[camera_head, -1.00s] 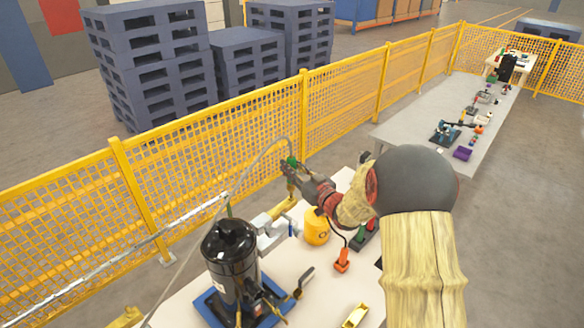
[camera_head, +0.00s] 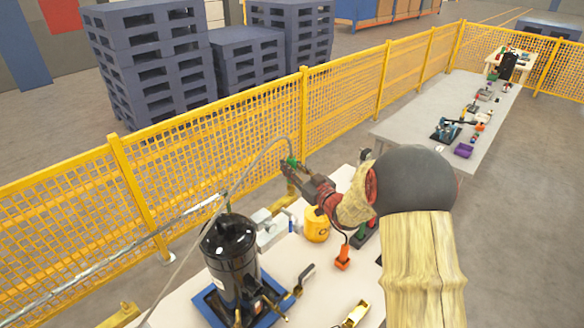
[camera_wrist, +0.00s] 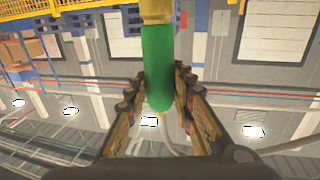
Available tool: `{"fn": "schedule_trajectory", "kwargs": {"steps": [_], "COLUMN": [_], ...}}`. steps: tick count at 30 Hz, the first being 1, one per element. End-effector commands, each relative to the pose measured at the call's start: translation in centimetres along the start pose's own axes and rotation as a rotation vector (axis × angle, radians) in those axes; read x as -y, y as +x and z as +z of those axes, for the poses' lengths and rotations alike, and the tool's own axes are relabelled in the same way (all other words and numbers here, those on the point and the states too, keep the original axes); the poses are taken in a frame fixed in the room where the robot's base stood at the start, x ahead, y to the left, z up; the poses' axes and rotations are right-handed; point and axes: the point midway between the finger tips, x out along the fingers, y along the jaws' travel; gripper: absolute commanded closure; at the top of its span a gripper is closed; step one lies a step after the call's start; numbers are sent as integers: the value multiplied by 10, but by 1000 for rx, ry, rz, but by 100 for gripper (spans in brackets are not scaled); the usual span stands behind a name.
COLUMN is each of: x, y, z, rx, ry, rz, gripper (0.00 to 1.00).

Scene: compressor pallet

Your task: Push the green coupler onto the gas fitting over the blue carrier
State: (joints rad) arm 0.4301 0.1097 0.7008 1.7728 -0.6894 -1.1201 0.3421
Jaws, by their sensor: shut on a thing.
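The green coupler (camera_wrist: 157,65) is a green cylinder with a brass-yellow end, and it lies between my fingers in the wrist view. My gripper (camera_wrist: 160,88) is shut on it. In the head view the green coupler (camera_head: 291,161) shows small at the tip of my gripper (camera_head: 298,167), raised behind and to the right of the black compressor (camera_head: 230,245). A grey hose arches from it to the left. The blue carrier (camera_head: 208,307) lies under the compressor. Copper-coloured fittings (camera_head: 262,303) stand at the compressor's front right; I cannot tell which is the gas fitting. The coupler is apart from them.
A yellow canister (camera_head: 317,226), an orange tool (camera_head: 343,258) and a small yellow item (camera_head: 355,314) stand on the pale table (camera_head: 318,286). A yellow mesh fence (camera_head: 200,165) runs behind. A grey table (camera_head: 410,125) with several items is at the back right.

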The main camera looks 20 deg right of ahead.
Motion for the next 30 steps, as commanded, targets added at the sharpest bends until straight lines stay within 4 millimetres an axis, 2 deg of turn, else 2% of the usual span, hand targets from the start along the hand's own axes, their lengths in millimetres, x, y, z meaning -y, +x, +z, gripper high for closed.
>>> {"fn": "schedule_trajectory", "kwargs": {"steps": [17, 18, 30], "x": [0, 0, 0], "y": [0, 0, 0], "z": [13, 13, 13], "rx": [-2, -2, 0], "ry": [-1, -1, 0], "rz": [0, 0, 0], "gripper": [100, 75, 55]}}
